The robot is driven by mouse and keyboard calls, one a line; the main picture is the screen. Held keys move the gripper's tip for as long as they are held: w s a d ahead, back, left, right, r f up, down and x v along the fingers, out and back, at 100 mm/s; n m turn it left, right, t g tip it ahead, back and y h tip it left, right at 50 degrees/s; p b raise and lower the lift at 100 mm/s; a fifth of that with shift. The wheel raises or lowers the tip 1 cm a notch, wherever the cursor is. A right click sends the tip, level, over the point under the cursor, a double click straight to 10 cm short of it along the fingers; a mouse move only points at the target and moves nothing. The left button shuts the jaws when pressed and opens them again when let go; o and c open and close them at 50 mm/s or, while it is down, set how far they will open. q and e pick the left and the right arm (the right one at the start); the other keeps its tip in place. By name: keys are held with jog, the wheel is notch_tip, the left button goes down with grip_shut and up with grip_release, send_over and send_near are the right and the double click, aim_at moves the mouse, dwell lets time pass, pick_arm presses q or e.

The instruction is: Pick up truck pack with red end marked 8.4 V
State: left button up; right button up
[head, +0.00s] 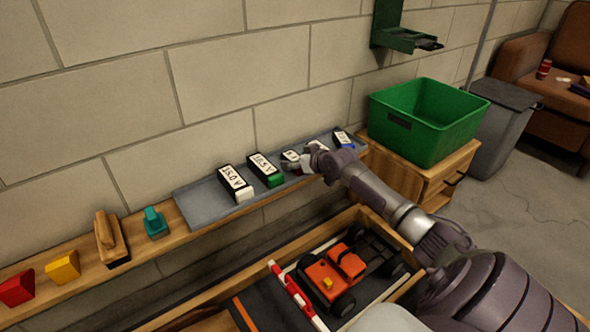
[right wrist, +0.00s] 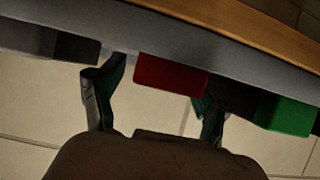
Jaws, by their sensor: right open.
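Several black battery packs with white labels and coloured ends lie on a grey tray (head: 205,205). In the head view one has a white end (head: 236,184), one a green end (head: 266,170) and one a blue end (head: 343,139). Another pack (head: 290,155) lies partly behind my right gripper (head: 308,163). In the right wrist view, a red end (right wrist: 170,75) shows between the open fingers of the right gripper (right wrist: 157,88), with no clear grip on it. The label on that pack is too small to read. My left gripper is not in view.
The green-ended pack also shows in the right wrist view (right wrist: 285,114), beside one finger. A green bin (head: 425,125) stands on a wooden cabinet to the right. An orange toy truck (head: 335,268) sits in a wooden box in front. A teal object (head: 155,223) and brush (head: 110,240) are left.

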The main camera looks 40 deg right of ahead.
jog(key=shift+w+f, duration=0.2)
jog(key=shift+w, duration=0.25)
jog(key=shift+r, duration=0.1)
jog(key=c, duration=1.4)
